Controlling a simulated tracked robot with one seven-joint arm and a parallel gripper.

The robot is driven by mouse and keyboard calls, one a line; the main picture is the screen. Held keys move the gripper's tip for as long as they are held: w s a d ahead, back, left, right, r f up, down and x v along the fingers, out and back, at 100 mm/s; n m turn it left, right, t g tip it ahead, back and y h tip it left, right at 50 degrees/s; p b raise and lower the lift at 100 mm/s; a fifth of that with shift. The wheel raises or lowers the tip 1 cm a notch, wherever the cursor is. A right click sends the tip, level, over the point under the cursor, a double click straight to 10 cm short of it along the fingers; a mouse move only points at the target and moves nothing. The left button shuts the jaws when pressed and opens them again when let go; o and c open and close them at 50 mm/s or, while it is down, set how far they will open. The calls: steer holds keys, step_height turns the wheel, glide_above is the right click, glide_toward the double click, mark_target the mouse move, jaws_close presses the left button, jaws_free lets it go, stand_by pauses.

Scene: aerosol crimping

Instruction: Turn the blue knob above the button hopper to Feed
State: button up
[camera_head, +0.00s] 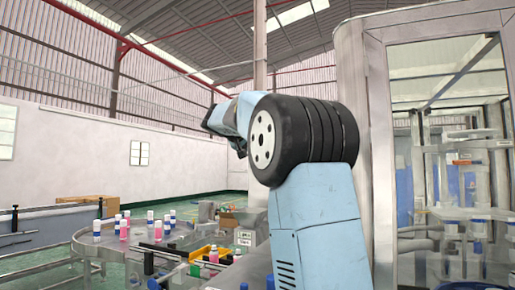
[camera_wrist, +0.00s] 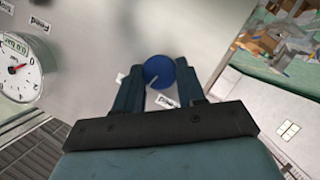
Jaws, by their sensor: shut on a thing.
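My gripper (camera_wrist: 158,82) is shut on the blue knob, one dark finger on each side. A small white label (camera_wrist: 164,101) shows partly between the fingers, and another label edge lies just left of the knob. A label reading Feed (camera_wrist: 41,24) is at the upper left of the panel. In the head view my arm blocks the knob and the fingers.
A round gauge (camera_wrist: 18,68) with a red needle is left of the knob. In the head view, a round table (camera_head: 95,245) carries several cans, and a yellow tray (camera_head: 205,252) stands near it. A glazed machine enclosure (camera_head: 380,150) rises on the right, close to my arm.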

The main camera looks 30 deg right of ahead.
steer(key=n+h, duration=0.1)
steer(key=n, duration=0.2)
steer(key=n+h, duration=0.2)
steer(key=n, duration=0.1)
steer(key=f+n+h, duration=0.1)
steer(key=n, duration=0.2)
steer(key=shift+w+a+n+g, duration=0.2)
steer(key=shift+n+g, duration=0.1)
steer(key=shift+g, duration=0.1)
steer(key=shift+f, duration=0.1)
stand_by(0.4)
steer(key=o, duration=0.8)
steer(key=shift+h, duration=0.3)
steer(key=shift+o, duration=1.3)
steer(key=v, duration=1.3)
steer(key=shift+a, duration=0.4)
steer(key=shift+s, duration=0.1)
